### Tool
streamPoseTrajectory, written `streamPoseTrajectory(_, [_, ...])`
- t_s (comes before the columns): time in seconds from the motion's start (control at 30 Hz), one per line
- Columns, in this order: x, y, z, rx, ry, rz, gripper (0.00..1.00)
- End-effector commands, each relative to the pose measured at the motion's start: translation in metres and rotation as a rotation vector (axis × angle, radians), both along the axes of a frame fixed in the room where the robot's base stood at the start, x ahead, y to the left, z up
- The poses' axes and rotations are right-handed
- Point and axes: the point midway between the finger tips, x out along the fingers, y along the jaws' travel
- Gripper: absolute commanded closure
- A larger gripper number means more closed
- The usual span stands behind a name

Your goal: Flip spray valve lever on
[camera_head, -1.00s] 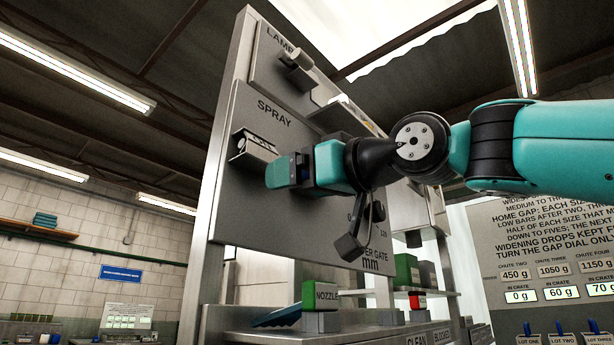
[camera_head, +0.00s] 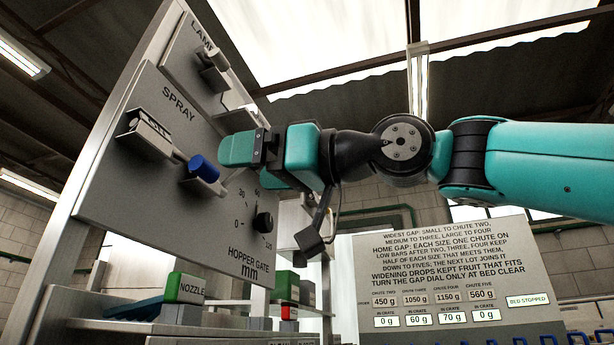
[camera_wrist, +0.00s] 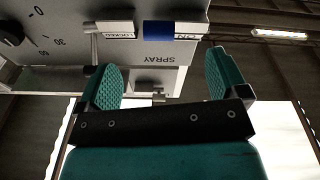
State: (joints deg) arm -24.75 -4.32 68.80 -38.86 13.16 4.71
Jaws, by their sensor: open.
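The spray valve panel (camera_head: 120,180) is a grey plate marked SPRAY. On it a pale rod runs down and right from a labelled bracket (camera_head: 148,132) to a blue lever grip (camera_head: 204,168), which lies over a second small bracket.
A hopper gate dial (camera_head: 263,222) sits below right of the lever, close under my gripper. A lamp switch (camera_head: 213,78) is above. A green nozzle block (camera_head: 185,288) stands on a shelf below. A readout board (camera_head: 450,270) stands at right, showing bed stopped.

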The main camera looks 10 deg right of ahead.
Motion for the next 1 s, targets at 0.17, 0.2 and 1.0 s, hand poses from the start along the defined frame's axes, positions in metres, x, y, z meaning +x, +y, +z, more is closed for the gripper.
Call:
streamPoseTrajectory(0.17, [-0.018,-0.037,-0.006,-0.001,-0.002,-0.007,0.08])
streamPoseTrajectory(0.2, [-0.02,-0.042,-0.007,0.0,-0.001,-0.007,0.08])
streamPoseTrajectory(1.0, [-0.009,-0.06,-0.052,-0.05,0.122,-0.043,0.61])
